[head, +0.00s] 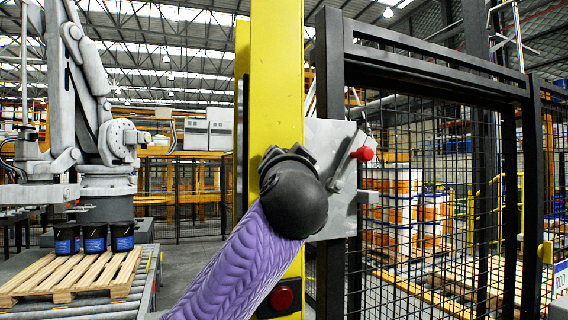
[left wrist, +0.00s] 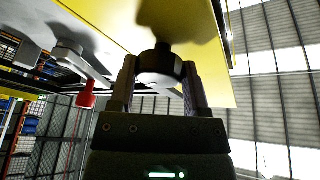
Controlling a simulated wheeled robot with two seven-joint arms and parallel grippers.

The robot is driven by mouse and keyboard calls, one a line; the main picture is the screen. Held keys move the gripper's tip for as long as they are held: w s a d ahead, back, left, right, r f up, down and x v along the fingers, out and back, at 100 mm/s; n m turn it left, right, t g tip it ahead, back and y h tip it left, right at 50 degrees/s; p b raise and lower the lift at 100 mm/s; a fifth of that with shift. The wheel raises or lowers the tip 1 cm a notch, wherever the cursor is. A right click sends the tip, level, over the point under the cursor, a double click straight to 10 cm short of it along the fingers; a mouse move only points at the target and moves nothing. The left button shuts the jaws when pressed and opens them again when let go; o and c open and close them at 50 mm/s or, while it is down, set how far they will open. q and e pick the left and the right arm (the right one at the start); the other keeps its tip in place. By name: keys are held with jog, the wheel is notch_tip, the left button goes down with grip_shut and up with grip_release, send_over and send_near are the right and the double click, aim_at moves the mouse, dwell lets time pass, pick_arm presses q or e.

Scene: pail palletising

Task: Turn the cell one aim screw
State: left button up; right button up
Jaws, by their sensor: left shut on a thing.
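My left arm reaches up to the yellow post (head: 278,60), and its dark wrist hides the fingers and the screw in the head view. In the left wrist view my left gripper (left wrist: 158,77) has its two fingers on either side of a round dark-rimmed, pale-faced knob, which looks like the aim screw (left wrist: 158,62). It is shut on this knob, which stands out from the yellow face (left wrist: 115,20). Any turn of the screw cannot be read. My right gripper is in neither view.
A grey latch plate (head: 325,135) with a red-knobbed lever (head: 363,153) is just right of my wrist. A red button (head: 282,297) is lower on the post. A black mesh gate (head: 440,230) stands right. Dark pails (head: 95,238) stand on a wooden pallet (head: 70,275) at left, below a grey robot arm (head: 85,90).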

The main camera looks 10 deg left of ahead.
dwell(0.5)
pick_arm(q)
jog(key=o, duration=1.3)
jog(key=b+v, duration=0.7)
jog(key=v, duration=0.3)
